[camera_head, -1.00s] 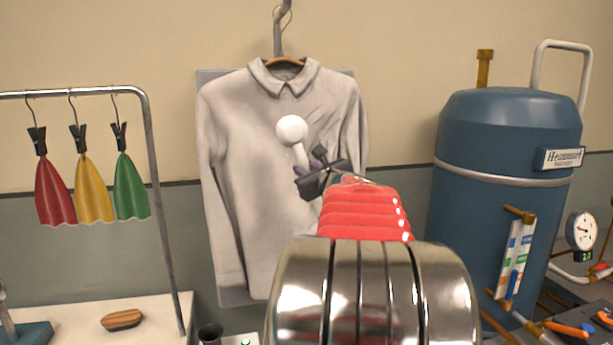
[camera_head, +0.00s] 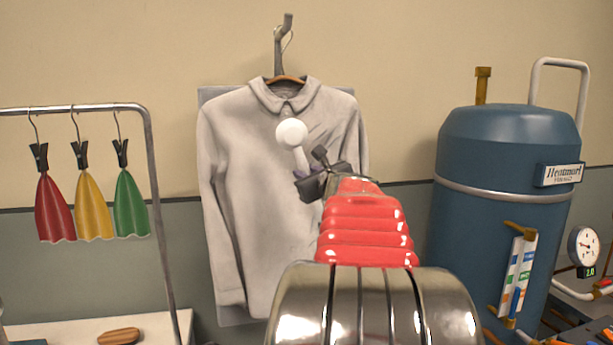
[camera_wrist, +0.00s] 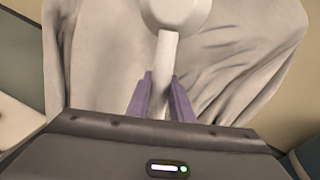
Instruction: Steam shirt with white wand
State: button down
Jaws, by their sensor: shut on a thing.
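A light grey shirt (camera_head: 250,190) hangs on a hanger from a wall hook, in front of a grey board. Creases show on its upper right chest; the shirt also fills much of the wrist view (camera_wrist: 100,60). My gripper (camera_head: 312,176) is shut on the handle of the white wand (camera_head: 292,133). The wand's round white head points up, in front of the chest below the collar. In the wrist view the purple fingers (camera_wrist: 163,95) flank the white handle, and the head (camera_wrist: 175,10) is cut off at the top. I cannot tell whether the head touches the cloth.
A blue tank (camera_head: 505,210) with a gauge (camera_head: 583,246) beside it stands at the right. A metal rail (camera_head: 150,150) at the left holds red, yellow and green cloths on clips. A wooden brush (camera_head: 120,336) lies on the white table.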

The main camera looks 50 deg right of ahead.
jog(key=shift+r, duration=0.1)
jog(key=s+d, duration=0.6)
jog(key=d, duration=0.1)
jog(key=shift+s+d, duration=0.25)
jog(key=shift+s, duration=0.05)
dwell(1.2)
